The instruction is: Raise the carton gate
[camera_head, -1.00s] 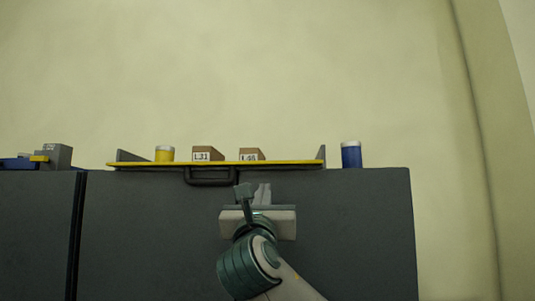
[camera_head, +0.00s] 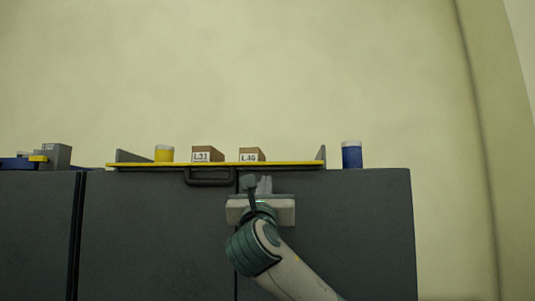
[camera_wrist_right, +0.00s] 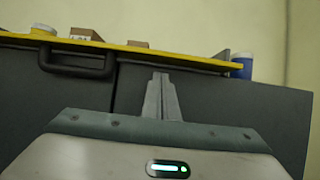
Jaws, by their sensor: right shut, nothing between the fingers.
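The carton gate shows as a yellow-edged flap (camera_head: 270,164) lying low along the top edge of the dark cabinet, with a dark handle (camera_head: 209,177) hanging below its edge. The handle also shows in the right wrist view (camera_wrist_right: 77,62), left of my fingers. Two brown cartons, labelled L31 (camera_head: 206,154) and L46 (camera_head: 251,155), stand behind the yellow edge. My right gripper (camera_head: 264,184) is shut and empty, pointing up in front of the cabinet, right of the handle and below the yellow edge, apart from both. My left gripper is not in view.
A yellow jar (camera_head: 164,153) stands behind the yellow edge, left of the cartons. A blue jar (camera_head: 351,155) stands right of the grey end plate (camera_head: 321,155). A grey block (camera_head: 56,155) sits far left. The cabinet front (camera_head: 350,230) is bare.

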